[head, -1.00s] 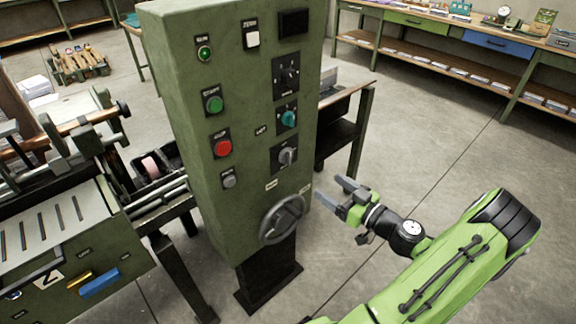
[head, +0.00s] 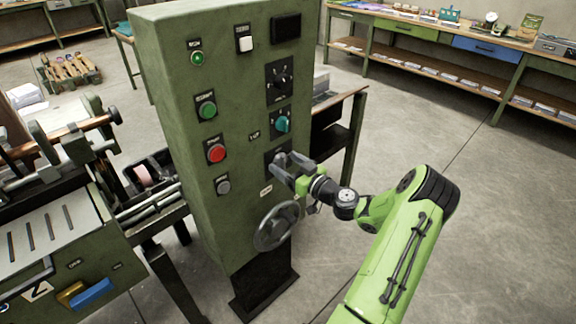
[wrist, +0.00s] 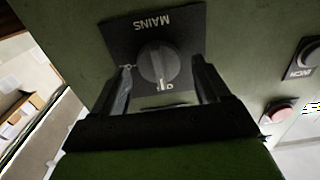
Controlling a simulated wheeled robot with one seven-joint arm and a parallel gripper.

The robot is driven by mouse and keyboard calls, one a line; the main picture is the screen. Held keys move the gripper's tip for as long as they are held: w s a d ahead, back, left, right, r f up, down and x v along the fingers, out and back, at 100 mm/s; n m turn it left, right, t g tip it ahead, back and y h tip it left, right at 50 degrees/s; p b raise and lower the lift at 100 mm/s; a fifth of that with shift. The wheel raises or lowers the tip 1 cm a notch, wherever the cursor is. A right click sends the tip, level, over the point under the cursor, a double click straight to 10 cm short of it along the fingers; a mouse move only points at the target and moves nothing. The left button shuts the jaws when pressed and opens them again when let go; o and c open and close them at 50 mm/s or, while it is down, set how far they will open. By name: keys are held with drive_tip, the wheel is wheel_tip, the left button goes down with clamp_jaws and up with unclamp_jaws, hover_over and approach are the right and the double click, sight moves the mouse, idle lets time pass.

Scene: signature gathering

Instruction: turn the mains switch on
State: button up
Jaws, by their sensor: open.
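The mains switch is a dark grey rotary knob (wrist: 158,65) on a black plate (wrist: 185,22) marked MAINS, which appears upside down in the wrist view. The knob's white mark points down in that view, near the "0" label, and an "I" label is on the left. My gripper (wrist: 160,82) is open, with one finger on each side of the knob; I cannot tell if they touch it. In the head view my gripper (head: 279,162) is at the lower right of the green cabinet's face and hides most of the switch.
The green control cabinet (head: 180,150) carries a teal selector (head: 282,125) above my gripper, a handwheel (head: 277,226) just below, and a red button (head: 216,153) to the left. Benches stand behind. The floor at right is clear.

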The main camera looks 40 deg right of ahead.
drive_tip(key=c, duration=1)
drive_tip(key=shift+m, duration=0.4)
drive_tip(key=m, duration=0.4)
drive_tip(key=shift+d, duration=0.1)
drive_tip(key=shift+d+f+m+p, duration=0.15)
drive_tip(key=shift+m+p, duration=1)
drive_tip(key=shift+m, duration=2.1)
drive_tip(key=shift+d+f+m+p, duration=0.1)
drive_tip(key=shift+m+p, duration=1.05)
drive_tip(key=shift+m, duration=2.1)
